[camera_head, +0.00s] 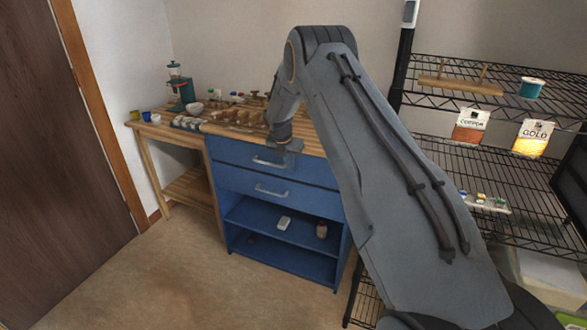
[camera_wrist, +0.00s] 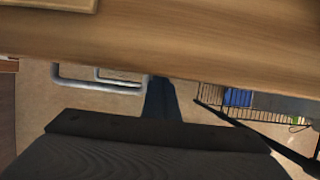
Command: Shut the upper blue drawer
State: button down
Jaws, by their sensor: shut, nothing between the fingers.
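The blue cabinet has two drawers under a wooden top. The upper blue drawer (camera_head: 232,152) has a silver bar handle (camera_head: 268,163). Its front looks close to flush with the cabinet, but I cannot tell if a small gap is left. My gripper (camera_head: 290,149) is shut and empty, pointing down at the right part of the upper drawer front, just right of the handle. I cannot tell if it touches the front. In the wrist view, silver handles (camera_wrist: 100,84) show below the wooden edge, and my dark gripper body fills the bottom.
The lower drawer (camera_head: 235,182) looks closed. Open shelves with small items are below it. The wooden worktop (camera_head: 225,131) holds several tools and a teal grinder (camera_head: 181,88). A black wire rack (camera_head: 480,160) stands on the right. The floor (camera_head: 180,275) in front is clear.

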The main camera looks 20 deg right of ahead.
jog(key=shift+w+d+r, duration=0.2)
jog(key=shift+w+d, duration=0.05)
jog(key=shift+d, duration=0.15)
jog(key=s+a+r, duration=0.6)
jog(key=s+r, duration=0.1)
jog(key=r, duration=0.2)
jog(key=s+a+r+m+g+y, duration=0.1)
jog(key=s+a+m, duration=0.1)
jog(key=s+m, duration=0.7)
jog(key=s+a+r+m+g+y, duration=0.1)
jog(key=s+m, duration=0.8)
jog(key=s, duration=1)
jog(key=s+a+r+m+y, duration=0.1)
jog(key=s+a+r+m, duration=0.1)
jog(key=s+m, duration=0.7)
jog(key=s+a, duration=0.1)
jog(key=s, duration=0.5)
jog(key=shift+a+r+g, duration=0.25)
jog(key=shift+g, duration=0.15)
jog(key=shift+d, duration=0.1)
